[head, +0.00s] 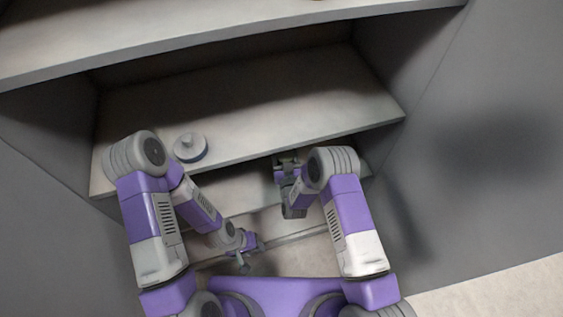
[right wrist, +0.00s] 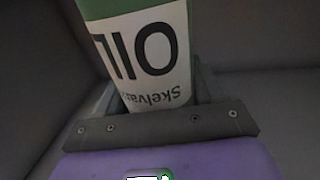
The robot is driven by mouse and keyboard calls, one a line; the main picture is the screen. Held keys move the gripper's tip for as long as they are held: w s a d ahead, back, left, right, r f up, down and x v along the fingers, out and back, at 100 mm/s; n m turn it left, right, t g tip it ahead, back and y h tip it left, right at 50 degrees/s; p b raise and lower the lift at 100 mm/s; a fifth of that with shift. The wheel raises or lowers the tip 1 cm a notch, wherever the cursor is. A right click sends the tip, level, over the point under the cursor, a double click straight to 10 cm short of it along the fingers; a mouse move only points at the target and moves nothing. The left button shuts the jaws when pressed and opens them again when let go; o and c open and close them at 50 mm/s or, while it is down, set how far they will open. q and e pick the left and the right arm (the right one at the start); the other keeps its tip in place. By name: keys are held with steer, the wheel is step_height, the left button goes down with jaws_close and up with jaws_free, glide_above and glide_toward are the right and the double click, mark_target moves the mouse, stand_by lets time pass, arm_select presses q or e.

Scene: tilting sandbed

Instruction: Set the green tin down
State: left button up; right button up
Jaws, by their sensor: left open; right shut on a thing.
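The green tin (right wrist: 130,8) fills the upper middle of the right wrist view. It has a white label with "OIL" in dark letters, upside down to the camera. My right gripper (right wrist: 153,95) is shut on it, with a grey finger at each side. In the head view I cannot make out the tin near the right gripper (head: 286,162), which is by the shelf's front edge. What is under the tin is not visible. My left gripper (head: 244,262) is open and empty, low in the middle of the head view.
A grey shelf board (head: 260,110) spans the head view, mostly bare. A round grey knobbed object (head: 190,148) stands on its front left. A higher board (head: 200,35) hangs above it. Lower boards (head: 250,190) lie below, partly behind my arms. Grey side walls (head: 400,50) close the unit.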

step_height(320, 180, down, 4)
steer(key=shift+r+b, duration=0.1)
steer(key=shift+b, duration=0.7)
steer(key=shift+r, duration=0.1)
steer(key=shift+f, duration=0.6)
steer(key=o, duration=1.3)
steer(key=shift+r, duration=0.1)
